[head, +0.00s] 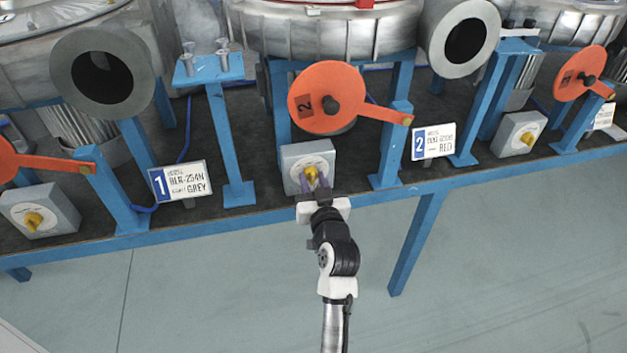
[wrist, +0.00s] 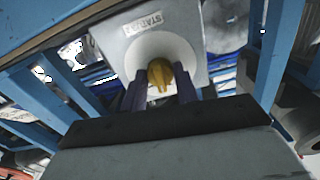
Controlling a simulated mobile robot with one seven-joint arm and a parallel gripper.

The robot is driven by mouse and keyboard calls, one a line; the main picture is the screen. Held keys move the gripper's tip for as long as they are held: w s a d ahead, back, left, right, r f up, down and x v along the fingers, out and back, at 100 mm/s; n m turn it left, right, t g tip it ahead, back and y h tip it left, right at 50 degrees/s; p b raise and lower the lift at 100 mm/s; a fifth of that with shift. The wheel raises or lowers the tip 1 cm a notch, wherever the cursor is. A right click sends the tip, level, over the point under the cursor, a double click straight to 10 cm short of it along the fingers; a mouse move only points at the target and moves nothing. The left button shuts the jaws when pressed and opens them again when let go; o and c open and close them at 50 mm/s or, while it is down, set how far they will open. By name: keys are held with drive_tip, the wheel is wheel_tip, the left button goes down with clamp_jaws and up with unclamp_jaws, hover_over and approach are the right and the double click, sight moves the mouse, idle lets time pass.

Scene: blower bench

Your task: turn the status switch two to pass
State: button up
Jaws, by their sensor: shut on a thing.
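The status switch two is a grey box (head: 305,160) with a round pale dial and a yellow knob (head: 311,174), on the bench edge below the orange disc marked 2. In the wrist view the knob (wrist: 160,77) sits in the middle of the dial, under the word STATUS. My gripper (head: 313,184) reaches it from the front. In the wrist view its two dark fingers (wrist: 160,88) stand on either side of the knob, shut on it. The fingers hide part of the dial, and I cannot read its position marks.
An orange disc with an arm (head: 327,97) stands above the switch. Label plate 2 (head: 433,141) is to its right, label plate 1 (head: 180,182) to its left. Other switch boxes stand at left (head: 40,210) and right (head: 519,134). The floor in front is mostly clear.

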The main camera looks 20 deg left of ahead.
drive_tip(key=m+p, duration=0.2)
drive_tip(key=m, duration=0.2)
drive_tip(key=shift+r, duration=0.2)
drive_tip(key=shift+m+p, duration=0.85)
drive_tip(key=shift+m, duration=0.95)
drive_tip(key=o, duration=1)
drive_tip(key=shift+a+f, duration=0.1)
drive_tip(key=shift+c, duration=0.2)
drive_tip(key=shift+s+f, duration=0.1)
drive_tip(key=shift+s, duration=0.05)
